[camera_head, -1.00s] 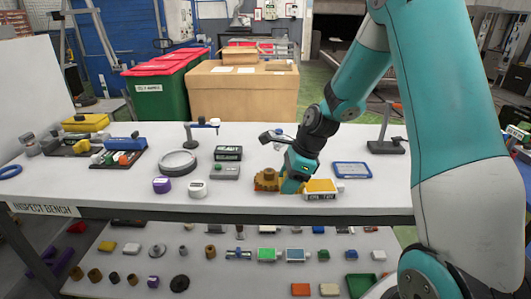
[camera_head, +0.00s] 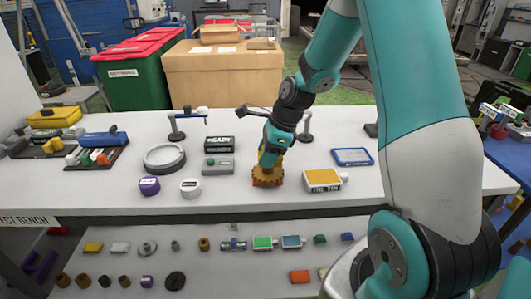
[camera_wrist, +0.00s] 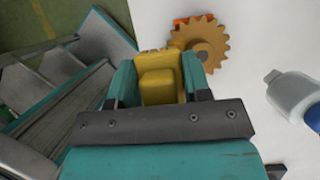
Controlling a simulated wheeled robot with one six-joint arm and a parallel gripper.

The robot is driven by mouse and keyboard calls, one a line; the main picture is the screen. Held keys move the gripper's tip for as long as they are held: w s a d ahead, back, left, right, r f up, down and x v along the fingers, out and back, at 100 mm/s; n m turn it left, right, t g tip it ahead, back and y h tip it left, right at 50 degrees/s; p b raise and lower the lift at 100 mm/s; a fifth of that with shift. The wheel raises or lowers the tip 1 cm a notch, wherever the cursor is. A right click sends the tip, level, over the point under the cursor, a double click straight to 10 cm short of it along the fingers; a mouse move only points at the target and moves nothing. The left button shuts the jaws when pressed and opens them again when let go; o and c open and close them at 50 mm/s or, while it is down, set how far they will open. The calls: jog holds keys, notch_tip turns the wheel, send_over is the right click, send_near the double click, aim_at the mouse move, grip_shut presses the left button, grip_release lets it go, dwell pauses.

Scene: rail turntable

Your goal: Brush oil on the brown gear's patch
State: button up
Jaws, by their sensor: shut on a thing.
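The brown gear (camera_head: 268,180) lies on the bench at the middle front. It also shows in the wrist view (camera_wrist: 205,44), teeth outward, with an orange-red piece at its edge; I cannot tell whether that is the patch. My gripper (camera_head: 268,164) is low over the gear, pointing down. In the wrist view its teal fingers (camera_wrist: 158,88) are shut on a yellow block-like thing (camera_wrist: 158,86), seemingly the brush. The held thing's tip is beside or over the gear; contact cannot be told. The tin (camera_head: 322,180), white with a yellow-orange top, stands right of the gear.
A blue-framed tray (camera_head: 352,157) lies behind the tin. A white round pot (camera_head: 190,188), a purple pot (camera_head: 149,186), a grey box (camera_head: 217,165) and a ring dish (camera_head: 165,158) stand to the left. A lower shelf (camera_head: 210,270) holds several small parts. The right bench top is mostly clear.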

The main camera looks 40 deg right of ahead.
aim_at(266, 181)
jog(key=shift+r, duration=0.15)
jog(key=shift+a+f+b, duration=0.1)
jog(key=shift+f+b, duration=1.35)
jog(key=shift+f, duration=1.6)
jog(key=shift+f, duration=0.3)
jog(key=shift+w+r, duration=0.1)
jog(key=shift+w, duration=0.1)
jog(key=shift+w+d, duration=0.25)
jog(key=shift+s+a+p, duration=0.25)
jog(key=shift+s+p, duration=0.15)
jog(key=shift+p, duration=0.1)
jog(key=shift+w+d+p, duration=0.25)
jog(key=shift+w+p, duration=0.1)
jog(key=shift+s+a, duration=0.25)
jog(key=shift+s, duration=0.15)
